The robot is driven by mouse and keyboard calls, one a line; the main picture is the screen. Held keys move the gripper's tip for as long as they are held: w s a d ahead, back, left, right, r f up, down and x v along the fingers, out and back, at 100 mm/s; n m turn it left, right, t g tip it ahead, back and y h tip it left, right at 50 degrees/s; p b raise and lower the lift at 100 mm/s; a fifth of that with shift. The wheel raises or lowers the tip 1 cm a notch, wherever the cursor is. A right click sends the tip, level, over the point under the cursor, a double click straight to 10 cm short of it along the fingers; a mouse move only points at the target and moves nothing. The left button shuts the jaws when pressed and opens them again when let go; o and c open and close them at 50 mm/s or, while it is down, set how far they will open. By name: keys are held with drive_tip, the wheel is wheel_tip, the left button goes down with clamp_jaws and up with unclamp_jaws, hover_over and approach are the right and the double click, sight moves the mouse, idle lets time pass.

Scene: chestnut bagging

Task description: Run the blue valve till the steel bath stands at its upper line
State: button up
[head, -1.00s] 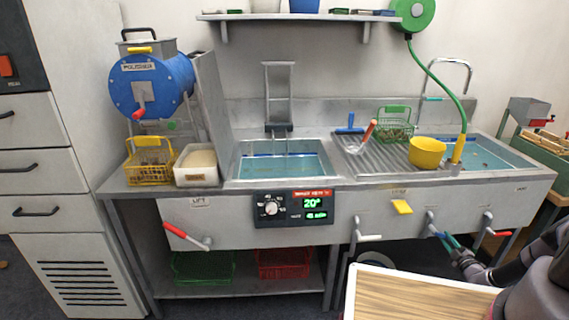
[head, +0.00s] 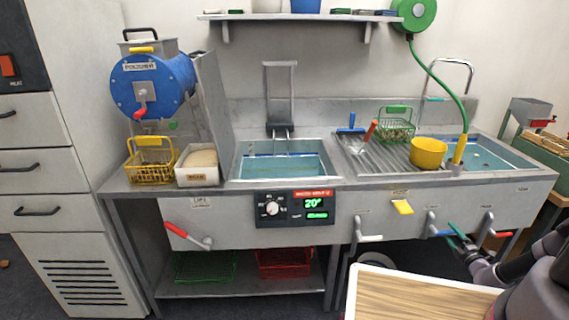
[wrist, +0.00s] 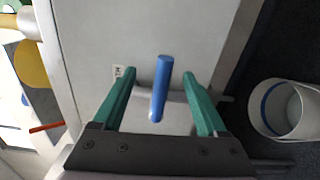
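The blue valve handle (head: 441,233) sticks out sideways below the counter front, one of several coloured valve levers there. In the wrist view the blue handle (wrist: 160,88) lies between two green fingers, with a gap on each side. My gripper (head: 456,232) is open at the handle's right end; the wrist view shows the open gripper (wrist: 163,92) too. The left steel bath (head: 235,172) and the right steel basin (head: 505,168) both hold bluish water. A darker blue line shows along the left bath's back wall; its exact relation to the water is too small to read.
A white lever (head: 370,238) and a red lever (head: 502,234) flank the blue valve. A yellow tab (head: 402,207) sits above. A wooden-topped table (head: 425,298) stands close in front. A white bucket (wrist: 287,108) stands on the floor.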

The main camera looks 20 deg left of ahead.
drive_tip(key=shift+s, duration=0.1)
idle(0.3)
drive_tip(key=v, duration=0.9)
